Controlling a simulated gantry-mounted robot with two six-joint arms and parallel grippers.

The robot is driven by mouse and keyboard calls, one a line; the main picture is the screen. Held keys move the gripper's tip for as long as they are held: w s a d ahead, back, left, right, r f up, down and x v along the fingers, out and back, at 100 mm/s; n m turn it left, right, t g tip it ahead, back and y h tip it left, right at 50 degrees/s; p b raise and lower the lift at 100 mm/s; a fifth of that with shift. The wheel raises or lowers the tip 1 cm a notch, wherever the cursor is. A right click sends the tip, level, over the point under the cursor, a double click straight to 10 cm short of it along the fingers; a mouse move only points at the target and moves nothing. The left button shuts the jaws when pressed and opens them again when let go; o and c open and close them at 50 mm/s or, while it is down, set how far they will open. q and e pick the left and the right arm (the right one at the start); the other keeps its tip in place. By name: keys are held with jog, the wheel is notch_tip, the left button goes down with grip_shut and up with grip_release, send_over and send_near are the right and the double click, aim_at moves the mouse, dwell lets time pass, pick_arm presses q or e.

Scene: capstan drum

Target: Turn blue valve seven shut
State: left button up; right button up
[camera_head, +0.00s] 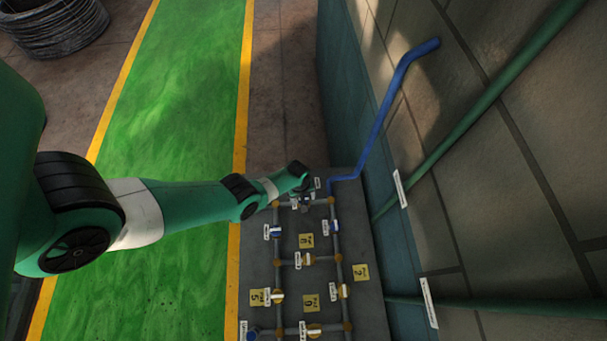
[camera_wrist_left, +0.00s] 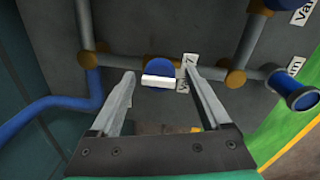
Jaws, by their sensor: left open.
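A blue round valve (camera_wrist_left: 160,68) with a white bar handle (camera_wrist_left: 158,82) sits on a grey pipe in the left wrist view. The handle lies crosswise in that picture. A white label (camera_wrist_left: 188,62) beside it shows a 7 and is partly covered by a finger. My left gripper (camera_wrist_left: 158,74) is open, with one finger on each side of the valve and no visible grip on it. In the head view my left gripper (camera_head: 306,194) is at the far end of the pipe panel and largely hides this valve.
The grey panel (camera_head: 260,240) carries more valves, brown joints and yellow tags (camera_head: 306,241). A bent blue pipe (camera_head: 378,120) rises beside the wall, close to the gripper.

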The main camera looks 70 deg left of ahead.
pick_arm(q)
grip_shut()
jog(key=shift+m, duration=0.4)
jog(key=m, duration=0.3)
jog(key=shift+m, duration=0.4)
jog(key=m, duration=0.4)
jog(key=shift+m+h, duration=0.3)
jog(key=m+b, duration=0.1)
jog(key=m, duration=0.3)
jog(key=shift+a+g, duration=0.1)
jog(key=shift+g, duration=0.2)
jog(key=m, duration=0.4)
jog(key=shift+m, duration=0.3)
